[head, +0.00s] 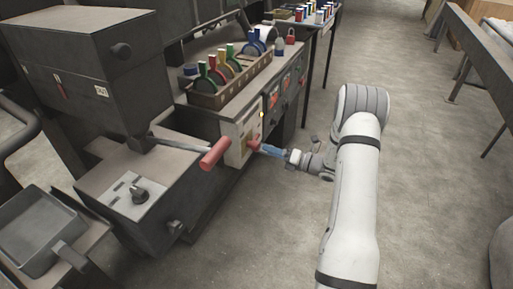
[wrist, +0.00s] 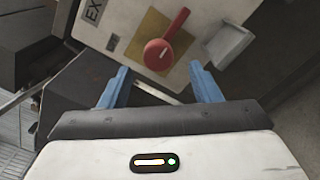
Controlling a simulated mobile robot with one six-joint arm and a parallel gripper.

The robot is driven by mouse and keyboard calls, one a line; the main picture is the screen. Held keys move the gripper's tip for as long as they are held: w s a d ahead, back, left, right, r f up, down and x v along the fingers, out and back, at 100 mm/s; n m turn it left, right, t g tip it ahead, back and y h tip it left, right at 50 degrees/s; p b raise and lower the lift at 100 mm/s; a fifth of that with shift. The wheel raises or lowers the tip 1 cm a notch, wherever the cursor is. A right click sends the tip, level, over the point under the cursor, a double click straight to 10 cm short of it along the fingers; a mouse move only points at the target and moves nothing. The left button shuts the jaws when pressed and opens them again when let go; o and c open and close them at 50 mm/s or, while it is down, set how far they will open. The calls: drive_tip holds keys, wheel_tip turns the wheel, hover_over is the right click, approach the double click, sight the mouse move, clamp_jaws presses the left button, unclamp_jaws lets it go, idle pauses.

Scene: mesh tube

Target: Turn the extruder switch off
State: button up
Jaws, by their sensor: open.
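The extruder switch is a red rotary knob (wrist: 165,48) with a white mark, on a tan plate on a pale panel (wrist: 130,25). Part of a label reading "EX" shows beside it in the wrist view. In the head view the red knob (head: 254,144) sits low on the panel's front (head: 238,132). My gripper (wrist: 163,88) is open, its two blue fingers apart and pointing at the panel. The knob lies ahead of and between the fingertips, and I see no contact. The gripper also shows in the head view (head: 265,149), close to the panel.
A grey block (wrist: 230,45) sits right of the knob on the panel.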

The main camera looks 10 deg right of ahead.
sight(259, 147)
drive_tip(key=x, duration=0.6)
drive_tip(key=shift+w+a+b, duration=0.1)
drive_tip(key=shift+a+b, duration=0.2)
drive_tip(key=shift+c, duration=0.6)
drive_tip(key=c, duration=0.9)
drive_tip(key=shift+o, duration=0.2)
